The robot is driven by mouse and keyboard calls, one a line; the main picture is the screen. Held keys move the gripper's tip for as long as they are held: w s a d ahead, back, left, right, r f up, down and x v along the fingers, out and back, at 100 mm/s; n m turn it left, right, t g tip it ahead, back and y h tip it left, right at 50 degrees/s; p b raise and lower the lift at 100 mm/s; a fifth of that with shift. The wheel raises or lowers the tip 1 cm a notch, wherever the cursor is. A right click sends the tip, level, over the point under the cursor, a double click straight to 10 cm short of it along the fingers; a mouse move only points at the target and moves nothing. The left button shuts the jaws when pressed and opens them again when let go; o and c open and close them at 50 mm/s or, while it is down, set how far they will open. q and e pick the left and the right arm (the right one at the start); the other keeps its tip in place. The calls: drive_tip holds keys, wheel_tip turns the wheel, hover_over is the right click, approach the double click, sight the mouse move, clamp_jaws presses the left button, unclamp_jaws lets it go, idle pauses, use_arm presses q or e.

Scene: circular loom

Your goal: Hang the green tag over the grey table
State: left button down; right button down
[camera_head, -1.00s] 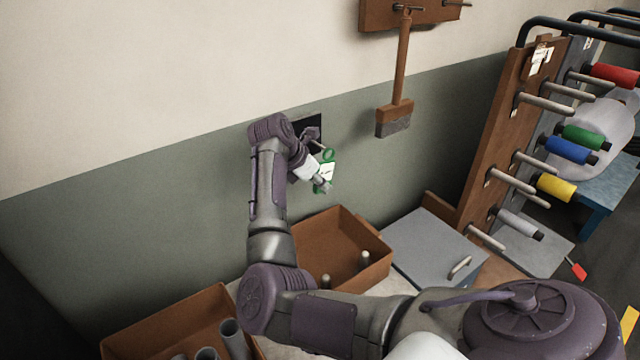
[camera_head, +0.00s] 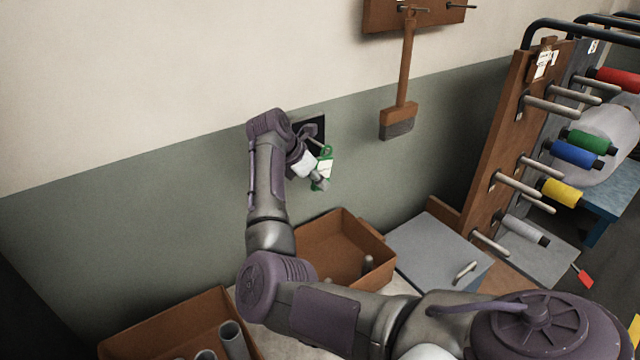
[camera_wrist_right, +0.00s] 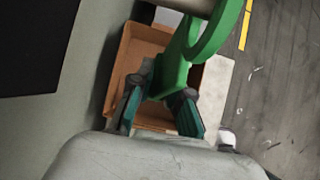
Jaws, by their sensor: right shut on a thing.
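The green tag (camera_head: 325,167) has a white label and a ring at its top. It is up at the wall, beside a grey peg (camera_head: 315,141) that sticks out of a dark plate (camera_head: 320,131). My right gripper (camera_head: 317,182) is shut on the tag's lower part. In the right wrist view the tag (camera_wrist_right: 172,72) stands between the fingers (camera_wrist_right: 158,104), with its ring close to the peg (camera_wrist_right: 188,5). I cannot tell whether the ring is around the peg or only beside it. My left gripper is out of view.
Below stand a brown bin (camera_head: 338,222) with pegs, another bin (camera_head: 215,300) with grey tubes, and a grey box (camera_head: 437,247) with a handle. A brush (camera_head: 398,120) hangs to the right. A rack (camera_head: 508,140) with coloured spools stands further right.

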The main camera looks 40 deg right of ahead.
drive_tip(key=shift+w, duration=0.1)
idle(0.4)
drive_tip(key=shift+w, duration=0.2)
drive_tip(key=shift+f+b, duration=0.25)
drive_tip(key=shift+b, duration=0.4)
drive_tip(key=c, duration=1)
unclamp_jaws()
